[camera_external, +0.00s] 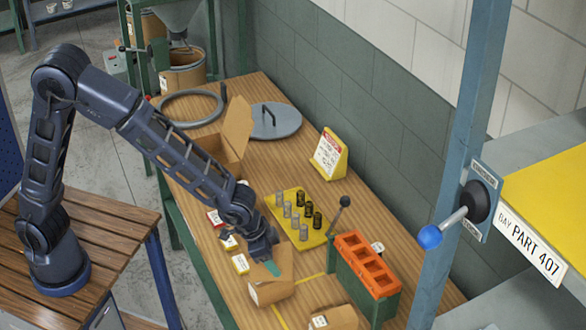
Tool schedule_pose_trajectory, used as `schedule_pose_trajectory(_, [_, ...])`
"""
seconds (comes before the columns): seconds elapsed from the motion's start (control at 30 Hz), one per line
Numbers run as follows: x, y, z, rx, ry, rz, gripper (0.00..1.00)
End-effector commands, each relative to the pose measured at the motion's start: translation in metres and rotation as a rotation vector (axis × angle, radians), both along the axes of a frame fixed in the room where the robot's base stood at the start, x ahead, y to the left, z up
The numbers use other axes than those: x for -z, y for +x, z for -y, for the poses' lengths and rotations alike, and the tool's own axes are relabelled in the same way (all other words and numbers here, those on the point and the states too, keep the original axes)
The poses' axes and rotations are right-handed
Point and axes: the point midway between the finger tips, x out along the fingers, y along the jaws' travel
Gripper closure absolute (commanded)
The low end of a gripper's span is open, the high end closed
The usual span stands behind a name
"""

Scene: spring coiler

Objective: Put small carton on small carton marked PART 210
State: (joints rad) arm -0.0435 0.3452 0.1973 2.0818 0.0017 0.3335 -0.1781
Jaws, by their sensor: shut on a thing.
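A small brown carton (272,291) with raised flaps stands at the front of the wooden bench, a small white label on its left side. My gripper (272,268) reaches down at its top and is shut on it; the exact grip is partly hidden by the flaps and the wrist. A second small carton (338,318) with a pale label is at the bottom edge of the view, to the right of the first and partly cut off. The writing on both labels is too small to read, so I cannot tell which is marked PART 210.
A yellow tray (312,241) of several springs lies behind my gripper. Small boxes (240,263) are to the left. An orange-topped rack (368,264) and a black-knobbed lever (338,212) stand to the right. A larger open carton (236,128) is farther back. A blue post (459,150) rises at right.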

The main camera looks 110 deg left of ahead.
Motion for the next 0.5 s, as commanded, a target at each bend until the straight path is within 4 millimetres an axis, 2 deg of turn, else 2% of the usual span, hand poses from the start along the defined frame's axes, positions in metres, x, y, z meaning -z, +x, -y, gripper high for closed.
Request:
schedule_pose_trajectory(0.13, [0.0026, 0.0002, -0.0001, 0.000, 0.000, 0.000, 0.89])
schedule_pose_trajectory(0.17, [0.0028, -0.0001, 0.0001, 0.000, 0.000, -0.001, 0.42])
schedule_pose_trajectory(0.23, [0.0026, -0.0001, 0.0000, 0.000, 0.000, 0.000, 0.28])
schedule_pose_trajectory(0.5, [0.0023, 0.0000, 0.0000, 0.000, 0.000, 0.000, 0.26])
